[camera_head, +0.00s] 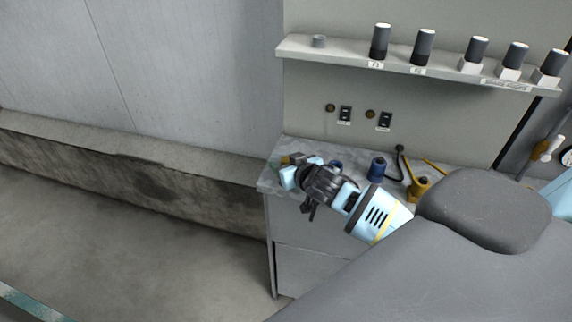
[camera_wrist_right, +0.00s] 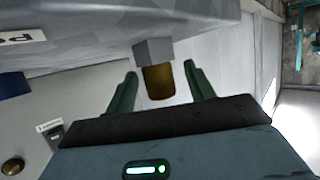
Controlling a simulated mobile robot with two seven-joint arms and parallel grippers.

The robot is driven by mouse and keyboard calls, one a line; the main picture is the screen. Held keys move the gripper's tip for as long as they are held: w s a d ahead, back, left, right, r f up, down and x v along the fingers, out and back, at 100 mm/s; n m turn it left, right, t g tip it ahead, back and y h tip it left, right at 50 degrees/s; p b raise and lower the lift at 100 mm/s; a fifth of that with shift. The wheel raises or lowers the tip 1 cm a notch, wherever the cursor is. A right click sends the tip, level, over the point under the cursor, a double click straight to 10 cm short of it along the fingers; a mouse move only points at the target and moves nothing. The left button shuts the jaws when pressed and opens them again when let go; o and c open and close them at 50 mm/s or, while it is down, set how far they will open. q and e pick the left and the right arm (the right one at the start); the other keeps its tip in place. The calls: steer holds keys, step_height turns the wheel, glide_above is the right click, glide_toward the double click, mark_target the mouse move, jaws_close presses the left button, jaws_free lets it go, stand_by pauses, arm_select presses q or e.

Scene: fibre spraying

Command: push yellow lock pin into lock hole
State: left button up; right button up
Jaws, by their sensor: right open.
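A dull yellow pin (camera_wrist_right: 158,82) shows in the right wrist view, with a grey block (camera_wrist_right: 153,50) at its far end. It lies between the two green fingers of my right gripper (camera_wrist_right: 160,70), with gaps on both sides. The fingers are open and not closed on it. In the head view my right gripper (camera_head: 286,163) is at the left end of the workbench, and a small yellowish spot beside it is too small to make out. I cannot tell which opening is the lock hole. My left gripper is not in view.
The grey workbench (camera_head: 345,158) carries a blue bottle (camera_head: 377,168) and a yellow-brown tool (camera_head: 418,189). A shelf (camera_head: 345,58) with several dark cylinders is on the wall above. Switches (camera_head: 345,114) sit below it. The floor at left is clear.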

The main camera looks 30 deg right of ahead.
mark_target(286, 159)
steer(key=c, duration=1.1)
steer(key=shift+o, duration=0.2)
steer(key=shift+r, duration=0.15)
steer(key=shift+r, duration=0.65)
step_height(286, 159, up, 2)
steer(key=shift+r, duration=0.15)
steer(key=s, duration=1.4)
steer(key=shift+a+r, duration=0.25)
steer(key=shift+r, duration=0.1)
steer(key=shift+v, duration=1)
steer(key=shift+f, duration=0.2)
